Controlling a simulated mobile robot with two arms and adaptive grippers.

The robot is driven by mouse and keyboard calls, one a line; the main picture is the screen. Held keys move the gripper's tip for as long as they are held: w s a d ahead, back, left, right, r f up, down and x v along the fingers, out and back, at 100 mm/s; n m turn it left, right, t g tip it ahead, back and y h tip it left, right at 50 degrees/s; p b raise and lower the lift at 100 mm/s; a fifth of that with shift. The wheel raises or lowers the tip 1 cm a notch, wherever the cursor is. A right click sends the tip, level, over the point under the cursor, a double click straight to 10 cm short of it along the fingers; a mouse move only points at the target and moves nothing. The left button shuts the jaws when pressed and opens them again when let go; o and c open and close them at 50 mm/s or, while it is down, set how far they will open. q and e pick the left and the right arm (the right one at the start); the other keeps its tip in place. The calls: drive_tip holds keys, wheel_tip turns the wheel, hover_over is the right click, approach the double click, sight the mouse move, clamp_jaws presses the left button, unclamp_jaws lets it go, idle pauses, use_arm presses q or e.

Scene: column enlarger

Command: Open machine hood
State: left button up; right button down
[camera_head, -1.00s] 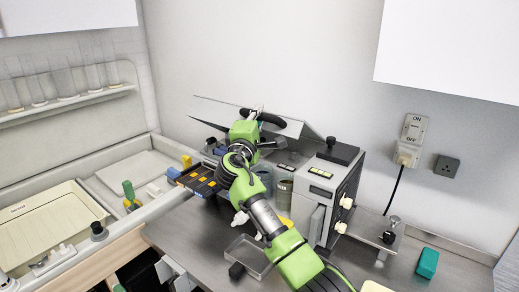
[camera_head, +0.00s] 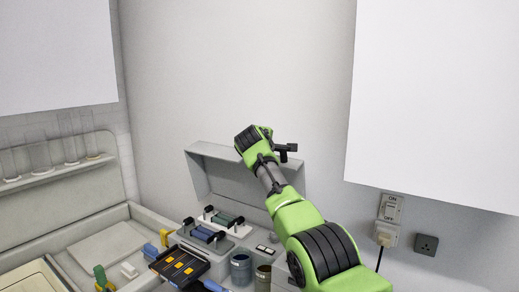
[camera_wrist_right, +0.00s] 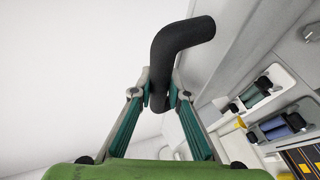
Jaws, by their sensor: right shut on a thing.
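The machine hood (camera_head: 210,168) is a grey lid, raised and tilted back against the wall in the head view. My right arm reaches up to it from the lower right. In the right wrist view my right gripper (camera_wrist_right: 160,98) has its two fingers closed around the bent black handle (camera_wrist_right: 180,42) of the hood. The machine's inside shows below the hood, with dark rollers (camera_head: 207,235). My left gripper is not in view.
A black tray with orange squares (camera_head: 180,266) sits in front of the machine, beside small cylindrical pots (camera_head: 241,270). A wall cabinet (camera_head: 435,110) hangs at the upper right, above a socket with a plug (camera_head: 386,236). A shelf of glass tubes (camera_head: 55,175) is at the left.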

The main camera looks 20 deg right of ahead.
drive_tip(key=shift+w+d+r, duration=0.25)
drive_tip(key=shift+d+r, duration=0.1)
drive_tip(key=shift+r, duration=0.15)
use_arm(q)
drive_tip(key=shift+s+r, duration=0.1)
use_arm(e)
drive_tip(key=shift+w+d, duration=0.1)
drive_tip(key=c, duration=2)
unclamp_jaws()
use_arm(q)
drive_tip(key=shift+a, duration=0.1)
use_arm(e)
drive_tip(key=shift+f, duration=0.1)
drive_tip(key=shift+v, duration=0.8)
drive_tip(key=v, duration=1)
drive_tip(key=shift+r, duration=0.25)
